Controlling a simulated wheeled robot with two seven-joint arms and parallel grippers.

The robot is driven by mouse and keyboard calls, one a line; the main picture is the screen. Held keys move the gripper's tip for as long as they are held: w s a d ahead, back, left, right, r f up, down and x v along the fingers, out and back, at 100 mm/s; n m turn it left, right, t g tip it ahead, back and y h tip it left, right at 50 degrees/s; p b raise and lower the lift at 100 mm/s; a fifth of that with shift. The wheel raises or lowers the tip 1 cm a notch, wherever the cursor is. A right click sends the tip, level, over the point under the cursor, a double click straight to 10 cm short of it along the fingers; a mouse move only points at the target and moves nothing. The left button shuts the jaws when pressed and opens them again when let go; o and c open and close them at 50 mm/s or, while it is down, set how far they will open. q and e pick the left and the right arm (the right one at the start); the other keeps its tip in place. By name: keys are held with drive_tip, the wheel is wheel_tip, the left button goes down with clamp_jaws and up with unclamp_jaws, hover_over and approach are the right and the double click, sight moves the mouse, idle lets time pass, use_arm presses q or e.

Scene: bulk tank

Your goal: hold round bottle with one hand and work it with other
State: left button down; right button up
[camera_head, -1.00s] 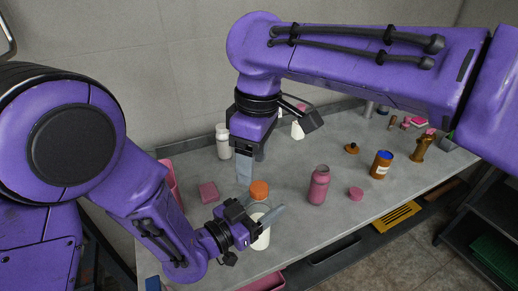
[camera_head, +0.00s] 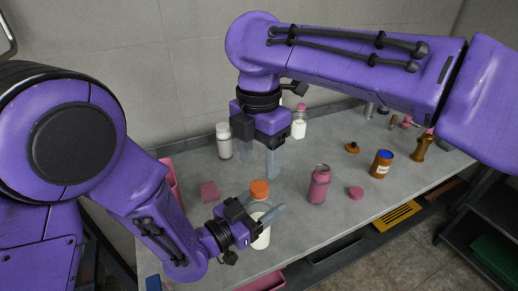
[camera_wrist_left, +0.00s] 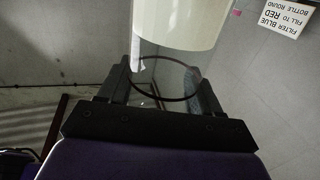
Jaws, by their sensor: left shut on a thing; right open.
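A white round bottle (camera_head: 262,238) with an orange cap (camera_head: 259,189) stands upright at the front of the bench. My left gripper (camera_head: 266,214) is shut on its body from the left, below the cap. The white bottle body (camera_wrist_left: 178,22) also fills the top of the left wrist view, beyond the fingers. My right gripper (camera_head: 262,160) points down, open and empty, above and slightly behind the orange cap. Its two pale fingers are apart, and it is not touching the cap. Part of the bottle is hidden behind my left gripper.
A pink bottle (camera_head: 319,184) and a pink lid (camera_head: 356,192) stand to the right, with a brown jar (camera_head: 381,164) beyond. A pink block (camera_head: 209,191) lies to the left. White bottles (camera_head: 224,141) (camera_head: 299,123) stand behind. The bench (camera_head: 310,225) is clear at front right.

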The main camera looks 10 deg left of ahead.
sight(259, 186)
wheel_tip(259, 186, down, 7)
drive_tip(key=shift+r, duration=0.2)
drive_tip(key=c, duration=1.1)
drive_tip(key=m, duration=1.4)
drive_tip(key=shift+s, duration=0.1)
drive_tip(key=m, duration=0.3)
